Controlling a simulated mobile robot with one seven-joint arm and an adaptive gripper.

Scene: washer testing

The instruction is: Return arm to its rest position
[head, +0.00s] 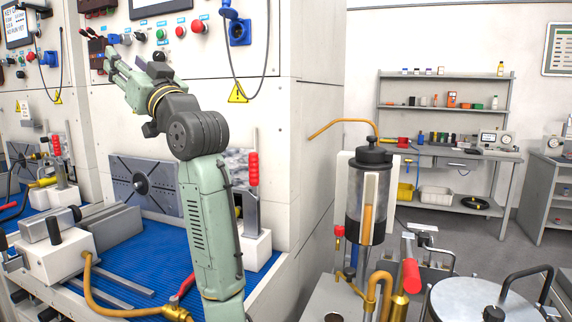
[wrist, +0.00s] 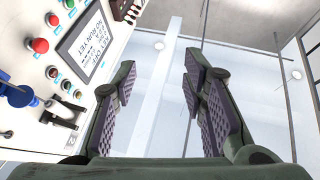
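My arm rises in front of the test bench in the head view, with its green and grey links bent at a dark round joint. My gripper (head: 122,72) is raised at the upper left, in front of the white control panel (head: 270,65). In the wrist view my gripper (wrist: 158,95) shows two fingers with dark ridged pads, spread apart with nothing between them. The wrist camera looks up toward the ceiling, with the panel's screen (wrist: 88,47) and buttons along the left.
Below the arm lies a blue ribbed mat (head: 150,258) with a grey clamp fixture (head: 50,250) on its left. A red-handled toggle clamp (head: 252,170) stands right of the arm. A glass cylinder apparatus (head: 368,195) stands further right. Shelves (head: 445,90) line the back wall.

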